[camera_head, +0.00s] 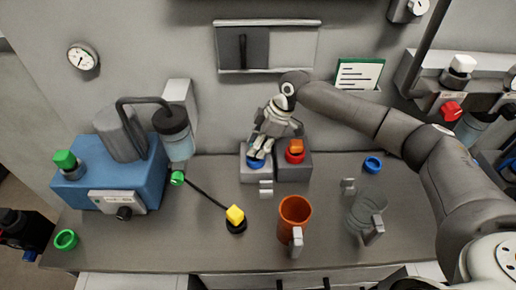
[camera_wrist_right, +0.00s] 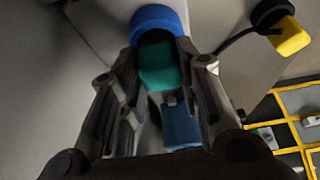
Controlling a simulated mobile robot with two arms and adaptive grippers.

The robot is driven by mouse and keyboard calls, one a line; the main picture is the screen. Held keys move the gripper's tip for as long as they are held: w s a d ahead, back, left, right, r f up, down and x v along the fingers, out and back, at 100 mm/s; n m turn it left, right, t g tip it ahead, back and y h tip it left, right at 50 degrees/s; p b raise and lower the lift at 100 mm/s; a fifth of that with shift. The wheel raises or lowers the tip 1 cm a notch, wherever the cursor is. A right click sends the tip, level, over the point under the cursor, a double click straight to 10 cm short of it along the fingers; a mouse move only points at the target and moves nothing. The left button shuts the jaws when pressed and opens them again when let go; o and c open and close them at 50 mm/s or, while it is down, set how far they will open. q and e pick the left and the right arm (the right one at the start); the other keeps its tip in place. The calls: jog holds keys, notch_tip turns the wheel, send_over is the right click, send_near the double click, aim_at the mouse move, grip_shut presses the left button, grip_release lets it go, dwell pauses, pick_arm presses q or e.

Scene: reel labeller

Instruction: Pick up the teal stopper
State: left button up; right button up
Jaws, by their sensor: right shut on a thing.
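The teal stopper (camera_wrist_right: 158,66) shows in the right wrist view between the fingers of my right gripper (camera_wrist_right: 160,50), with a blue ring (camera_wrist_right: 158,18) just beyond it. My right gripper (camera_head: 258,152) is shut on the stopper. In the head view it points down at the blue ring (camera_head: 256,164) on the left grey block (camera_head: 254,176), and the stopper is hidden by the fingers. Whether the stopper still sits in the ring, I cannot tell. My left gripper is not in view.
The right grey block (camera_head: 295,172) holds a red ring with an orange piece (camera_head: 296,147). An orange mug (camera_head: 294,214), a clear mug (camera_head: 366,212) and a yellow-topped black piece (camera_head: 235,217) stand in front. A blue machine (camera_head: 80,188) fills the left.

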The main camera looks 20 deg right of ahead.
notch_tip(320, 180, up, 2)
jog(key=shift+s+r+b, duration=0.1)
jog(key=shift+b, duration=0.45)
jog(key=s+a+r+b, duration=0.3)
jog(key=s+r, duration=0.7)
jog(key=s, duration=0.3)
jog(key=w+r+p, duration=0.1)
jog(key=w+p, duration=0.6)
jog(key=w, duration=0.1)
jog(key=w+d+f, duration=0.1)
jog(key=f, duration=0.1)
jog(key=w+d+f, duration=0.1)
jog(key=w+f, duration=0.1)
jog(key=w+d+f, duration=0.1)
jog(key=w+f, duration=0.1)
jog(key=f, duration=0.1)
jog(key=shift+w+f+b, duration=0.1)
jog(key=shift+w+b, duration=0.05)
jog(key=shift+b, duration=0.15)
jog(key=shift+a, duration=0.1)
